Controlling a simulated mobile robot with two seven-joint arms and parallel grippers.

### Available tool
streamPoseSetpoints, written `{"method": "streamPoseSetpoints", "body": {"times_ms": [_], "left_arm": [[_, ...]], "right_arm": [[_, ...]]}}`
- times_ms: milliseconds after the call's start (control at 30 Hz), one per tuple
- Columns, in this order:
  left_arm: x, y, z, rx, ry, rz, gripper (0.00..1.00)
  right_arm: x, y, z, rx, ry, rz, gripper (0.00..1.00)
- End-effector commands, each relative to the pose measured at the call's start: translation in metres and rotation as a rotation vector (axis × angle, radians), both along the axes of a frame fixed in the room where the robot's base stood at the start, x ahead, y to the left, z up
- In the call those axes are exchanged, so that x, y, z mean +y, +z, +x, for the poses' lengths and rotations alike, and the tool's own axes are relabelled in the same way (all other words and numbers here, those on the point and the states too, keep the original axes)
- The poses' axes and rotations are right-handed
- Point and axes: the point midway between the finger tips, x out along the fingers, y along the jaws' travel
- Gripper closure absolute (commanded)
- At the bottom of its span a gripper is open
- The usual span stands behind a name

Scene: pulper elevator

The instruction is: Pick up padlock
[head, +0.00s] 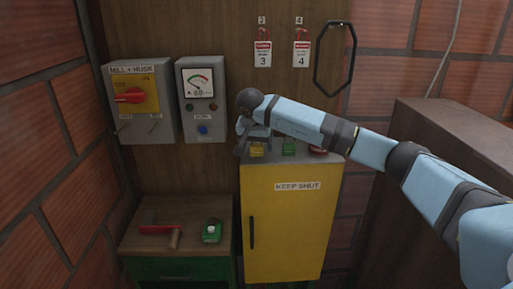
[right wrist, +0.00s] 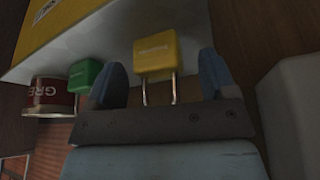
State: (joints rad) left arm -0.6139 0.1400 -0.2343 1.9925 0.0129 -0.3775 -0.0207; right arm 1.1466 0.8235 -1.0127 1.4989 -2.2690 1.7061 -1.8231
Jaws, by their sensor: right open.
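A yellow padlock (head: 257,149) sits on top of the yellow cabinet (head: 283,225), at the left of a row. A green padlock (head: 289,147) is to its right. My right gripper (head: 243,143) is at the left end of the cabinet top, beside the yellow padlock. In the right wrist view, my right gripper (right wrist: 160,66) is open, with the yellow padlock (right wrist: 155,55) between its fingers and its shackle toward the palm. I cannot tell whether the fingers touch it. The green padlock (right wrist: 84,76) is just outside the left finger. My left gripper is not in view.
A red tin (head: 318,150) stands right of the green padlock, partly behind my arm. A low green cabinet (head: 180,270) holds a red-handled tool (head: 160,229) and a green object (head: 212,230). A switch box (head: 138,100) and a meter box (head: 202,97) hang on the wall.

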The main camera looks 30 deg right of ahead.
Motion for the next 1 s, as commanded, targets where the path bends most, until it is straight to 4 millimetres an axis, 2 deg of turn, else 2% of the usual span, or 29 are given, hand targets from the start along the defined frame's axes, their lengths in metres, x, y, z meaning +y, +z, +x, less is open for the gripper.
{"method": "streamPoseSetpoints", "body": {"times_ms": [233, 467, 567, 767, 867, 1000], "left_arm": [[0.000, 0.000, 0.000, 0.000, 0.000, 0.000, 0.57], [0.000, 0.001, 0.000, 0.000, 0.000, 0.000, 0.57], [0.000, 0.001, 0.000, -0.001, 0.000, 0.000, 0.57], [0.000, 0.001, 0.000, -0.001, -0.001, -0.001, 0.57], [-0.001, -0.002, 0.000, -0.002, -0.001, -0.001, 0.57], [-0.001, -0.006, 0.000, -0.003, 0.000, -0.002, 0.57]], "right_arm": [[-0.001, -0.003, 0.001, -0.002, 0.001, 0.001, 0.22], [-0.001, -0.003, 0.001, -0.001, 0.000, 0.000, 0.75], [-0.001, -0.003, 0.001, -0.002, 0.001, 0.001, 0.82], [-0.001, 0.000, 0.001, -0.002, 0.001, 0.001, 0.82], [-0.001, 0.011, 0.002, -0.005, 0.000, -0.001, 0.82], [-0.001, 0.038, 0.002, -0.007, 0.001, 0.000, 0.82]]}}
